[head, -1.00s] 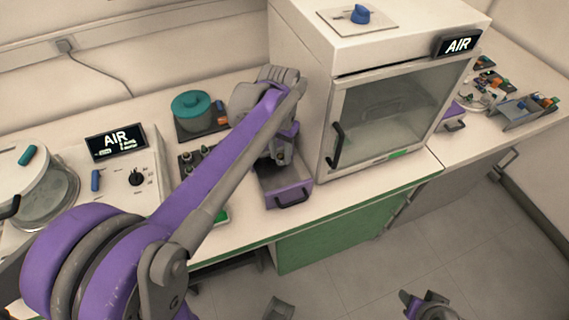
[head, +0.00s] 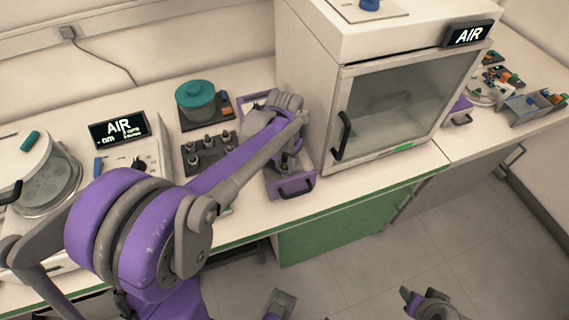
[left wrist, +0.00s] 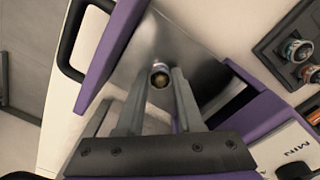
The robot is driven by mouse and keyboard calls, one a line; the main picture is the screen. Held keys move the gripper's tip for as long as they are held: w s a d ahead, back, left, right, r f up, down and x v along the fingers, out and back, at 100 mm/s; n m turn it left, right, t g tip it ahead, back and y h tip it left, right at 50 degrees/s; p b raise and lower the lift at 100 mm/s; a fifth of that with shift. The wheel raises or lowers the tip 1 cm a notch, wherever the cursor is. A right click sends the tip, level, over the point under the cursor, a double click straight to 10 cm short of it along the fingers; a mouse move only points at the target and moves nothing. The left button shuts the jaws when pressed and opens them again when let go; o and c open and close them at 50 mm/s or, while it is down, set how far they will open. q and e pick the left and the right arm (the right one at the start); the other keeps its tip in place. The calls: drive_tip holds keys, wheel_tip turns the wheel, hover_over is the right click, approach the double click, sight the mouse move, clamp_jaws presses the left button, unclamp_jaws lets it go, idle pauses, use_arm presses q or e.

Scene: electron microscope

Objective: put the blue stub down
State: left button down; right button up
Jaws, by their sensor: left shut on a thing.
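My left gripper (left wrist: 163,82) is shut on a small round stub (left wrist: 160,77) with a metal rim and a brownish top. Its blue colour is hard to make out. The gripper points down over the bare metal floor of a purple-walled tray (left wrist: 205,55); I cannot tell whether the stub touches that floor. In the head view my left gripper (head: 285,163) is in the purple tray (head: 291,188), and the stub is hidden there. A grey and purple part of mine at the bottom edge may be my right gripper (head: 428,303); its jaws are unclear.
A dark rack with several stubs (head: 208,152) stands left of the tray, also in the left wrist view (left wrist: 297,50). A teal-lidded pot (head: 196,100) is behind it. The glass-doored cabinet (head: 390,105) stands close on the right. The tray's black handle (head: 292,191) faces the bench edge.

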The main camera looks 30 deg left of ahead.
sight(284, 167)
use_arm(q)
drive_tip(key=c, duration=0.5)
unclamp_jaws()
drive_tip(key=shift+f, duration=0.1)
drive_tip(key=shift+c, duration=0.2)
drive_tip(key=shift+r, duration=0.25)
wheel_tip(284, 167, up, 12)
drive_tip(key=p, duration=0.2)
drive_tip(key=s+d+f, duration=0.1)
drive_tip(key=s, duration=0.2)
drive_tip(key=s+d+f+t, duration=0.1)
drive_tip(key=s, duration=0.1)
drive_tip(key=s+d+f+t, duration=0.1)
drive_tip(key=s+d, duration=0.1)
drive_tip(key=s, duration=0.1)
drive_tip(key=shift+s, duration=0.3)
drive_tip(key=s+d+f+t, duration=0.2)
drive_tip(key=s+f+t, duration=0.1)
drive_tip(key=s+f, duration=0.3)
drive_tip(key=shift+s+d, duration=0.4)
drive_tip(key=shift+s, duration=0.8)
